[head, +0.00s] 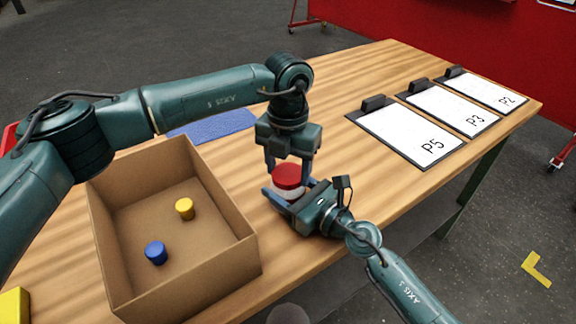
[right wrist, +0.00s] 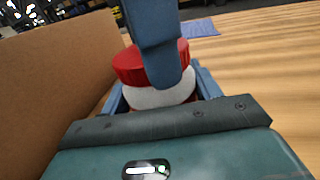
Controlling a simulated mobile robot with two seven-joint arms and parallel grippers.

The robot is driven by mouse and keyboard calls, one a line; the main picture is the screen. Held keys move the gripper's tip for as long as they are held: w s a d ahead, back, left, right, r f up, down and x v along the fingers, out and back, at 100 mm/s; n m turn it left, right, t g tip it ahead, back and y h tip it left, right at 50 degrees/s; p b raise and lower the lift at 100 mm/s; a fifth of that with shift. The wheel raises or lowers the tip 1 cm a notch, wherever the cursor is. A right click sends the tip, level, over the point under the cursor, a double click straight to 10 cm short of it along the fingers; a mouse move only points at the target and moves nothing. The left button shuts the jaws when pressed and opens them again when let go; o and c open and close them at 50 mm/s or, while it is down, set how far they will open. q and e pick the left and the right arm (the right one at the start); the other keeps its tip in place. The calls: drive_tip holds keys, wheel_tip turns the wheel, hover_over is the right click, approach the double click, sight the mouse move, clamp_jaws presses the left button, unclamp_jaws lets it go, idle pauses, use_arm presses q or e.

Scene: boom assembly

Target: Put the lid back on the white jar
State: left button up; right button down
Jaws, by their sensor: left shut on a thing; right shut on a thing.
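The white jar (right wrist: 160,97) stands upright on the table between the fingers of my right gripper (head: 285,196), which is shut on it from the side. A red lid (head: 288,176) sits at the top of the jar and also shows in the right wrist view (right wrist: 133,66). My left gripper (head: 290,164) points down from above, shut on the red lid. One of its fingers crosses in front of the lid and jar in the right wrist view. The lid looks level and touching the jar; whether it is fully seated I cannot tell.
An open cardboard box (head: 245,250) stands left of the jar, holding a yellow lid (head: 184,208) and a blue lid (head: 156,252). A blue mat (head: 215,124) lies behind it. Clipboards marked P5 (head: 405,135), P3 (head: 455,110) and P2 (head: 487,90) lie at the right.

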use_arm(q)
drive_tip(key=m, duration=0.6)
drive_tip(key=shift+m, duration=0.4)
drive_tip(key=m, duration=1.4)
drive_tip(key=shift+f, duration=0.1)
drive_tip(key=o, duration=1.2)
drive_tip(key=shift+c, duration=0.2)
wheel_tip(320, 180, up, 12)
